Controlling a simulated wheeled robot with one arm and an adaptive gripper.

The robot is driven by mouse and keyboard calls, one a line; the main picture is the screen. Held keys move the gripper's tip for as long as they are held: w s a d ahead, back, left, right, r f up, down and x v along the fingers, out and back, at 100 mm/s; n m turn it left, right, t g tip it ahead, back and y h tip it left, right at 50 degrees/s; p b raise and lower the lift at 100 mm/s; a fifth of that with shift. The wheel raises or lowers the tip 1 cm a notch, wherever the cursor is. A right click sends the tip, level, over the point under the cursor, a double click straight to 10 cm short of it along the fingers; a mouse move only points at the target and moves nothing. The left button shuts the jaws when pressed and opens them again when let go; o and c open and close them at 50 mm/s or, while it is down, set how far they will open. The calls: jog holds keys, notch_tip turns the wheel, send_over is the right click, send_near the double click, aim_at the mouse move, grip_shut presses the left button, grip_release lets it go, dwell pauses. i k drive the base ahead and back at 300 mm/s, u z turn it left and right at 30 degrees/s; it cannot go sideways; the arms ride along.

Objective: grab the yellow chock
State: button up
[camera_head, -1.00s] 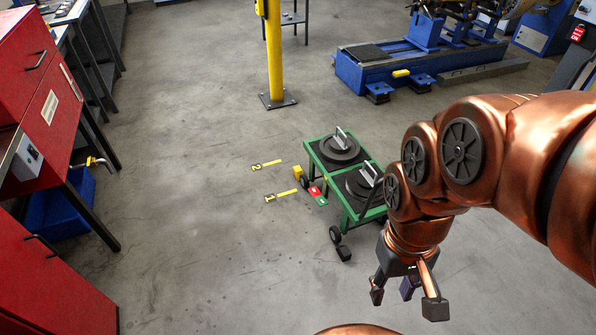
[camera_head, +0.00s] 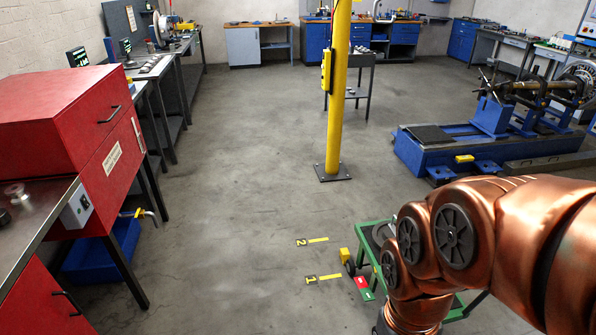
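The yellow chock (camera_head: 345,255) is a small yellow block on the floor, at the dark wheel on the far left corner of the green cart (camera_head: 367,238). My copper arm reaches in from the right and covers most of the cart. Its wrist runs down to the bottom edge of the picture, right of and nearer than the chock. My gripper's fingers are out of view below, so their state does not show.
Red and green pads (camera_head: 363,288) lie beside the cart. Yellow floor marks 1 and 2 (camera_head: 312,241) lie left of it. A yellow post (camera_head: 336,110) stands behind. A red cabinet (camera_head: 75,130) is at left and a blue machine (camera_head: 450,150) at right. The middle floor is clear.

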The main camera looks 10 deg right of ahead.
aim_at(345, 255)
jog(key=u, duration=0.5)
jog(key=i, duration=3.55)
jog(key=z, duration=1.25)
jog(key=i, duration=1.05)
jog(key=z, duration=0.55)
